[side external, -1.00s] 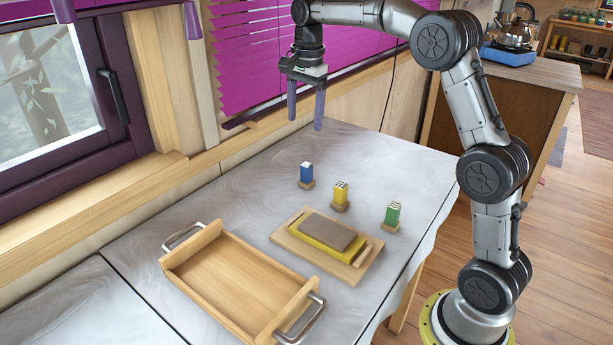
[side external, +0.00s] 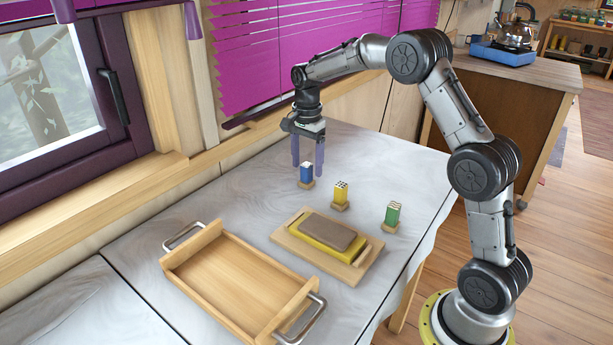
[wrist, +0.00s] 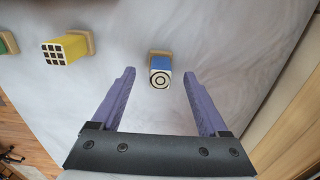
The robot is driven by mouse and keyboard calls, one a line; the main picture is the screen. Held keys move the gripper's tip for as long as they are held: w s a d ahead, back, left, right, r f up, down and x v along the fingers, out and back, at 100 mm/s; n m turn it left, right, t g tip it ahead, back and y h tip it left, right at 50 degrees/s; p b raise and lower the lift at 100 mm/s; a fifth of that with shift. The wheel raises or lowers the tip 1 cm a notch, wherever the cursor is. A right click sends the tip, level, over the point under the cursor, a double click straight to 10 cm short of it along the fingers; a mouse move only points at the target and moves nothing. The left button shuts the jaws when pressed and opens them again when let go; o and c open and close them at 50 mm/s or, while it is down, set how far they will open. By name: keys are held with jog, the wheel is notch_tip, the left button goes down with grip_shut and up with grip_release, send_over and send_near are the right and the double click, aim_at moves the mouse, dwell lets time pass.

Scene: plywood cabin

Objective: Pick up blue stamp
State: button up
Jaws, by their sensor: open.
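The blue stamp (side external: 306,173) stands upright on its wooden base on the grey table, near the window side. In the wrist view the blue stamp (wrist: 160,72) shows a white end with a dark ring mark. It lies between the lines of the two purple fingers, slightly beyond their tips. My gripper (side external: 308,168) is open and empty, pointing down with its fingers on either side of the stamp in the side view. In the wrist view my gripper (wrist: 159,74) has a wide gap between its fingers. I cannot tell whether a finger touches the stamp.
A yellow stamp (side external: 341,192) and a green stamp (side external: 392,214) stand to the right. A yellow pad with a brown block (side external: 327,232) lies on a wooden board (side external: 352,272). A wooden tray (side external: 172,274) with metal handles sits at the front left. The window wall is close behind.

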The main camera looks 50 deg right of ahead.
aim_at(307, 174)
jog(key=shift+a+f, duration=0.1)
jog(key=shift+f, duration=1.85)
grip_shut()
